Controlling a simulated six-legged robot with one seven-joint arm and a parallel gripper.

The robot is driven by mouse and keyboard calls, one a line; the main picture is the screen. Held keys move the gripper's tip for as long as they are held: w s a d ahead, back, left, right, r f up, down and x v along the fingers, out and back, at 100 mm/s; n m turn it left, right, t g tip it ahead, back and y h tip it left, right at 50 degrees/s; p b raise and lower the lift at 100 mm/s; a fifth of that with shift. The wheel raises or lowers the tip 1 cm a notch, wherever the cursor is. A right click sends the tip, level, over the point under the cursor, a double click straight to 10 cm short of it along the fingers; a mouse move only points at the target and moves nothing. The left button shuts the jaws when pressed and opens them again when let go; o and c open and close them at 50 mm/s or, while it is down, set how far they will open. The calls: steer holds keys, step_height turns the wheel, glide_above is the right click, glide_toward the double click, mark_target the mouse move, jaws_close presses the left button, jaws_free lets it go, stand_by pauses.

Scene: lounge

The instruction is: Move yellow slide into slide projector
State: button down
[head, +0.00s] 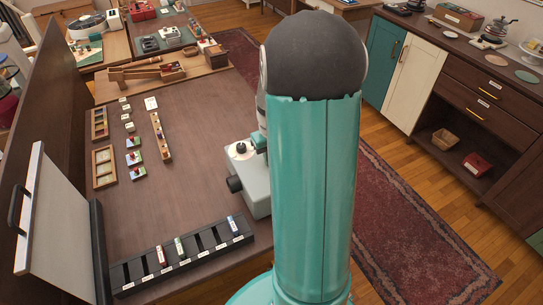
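A pale grey-green machine (258,186) with a dark knob and a round white top part stands at the table's right edge. It looks like the slide projector, and my teal arm hides part of it. Several small coloured pieces with white labels (135,158) lie in a column on the table. They may be slides, but I cannot tell which one is yellow. A black slotted rack (207,245) at the table's front holds a few upright coloured pieces, with some slots empty. My gripper is not in view; only my arm's large teal link and dark joint show.
The brown table (190,205) has clear room in its middle. Wooden trays (103,165) lie at its left and a narrow one (160,137) near its centre. A white panel with a black handle (60,230) leans at front left. A red rug (420,235) lies right.

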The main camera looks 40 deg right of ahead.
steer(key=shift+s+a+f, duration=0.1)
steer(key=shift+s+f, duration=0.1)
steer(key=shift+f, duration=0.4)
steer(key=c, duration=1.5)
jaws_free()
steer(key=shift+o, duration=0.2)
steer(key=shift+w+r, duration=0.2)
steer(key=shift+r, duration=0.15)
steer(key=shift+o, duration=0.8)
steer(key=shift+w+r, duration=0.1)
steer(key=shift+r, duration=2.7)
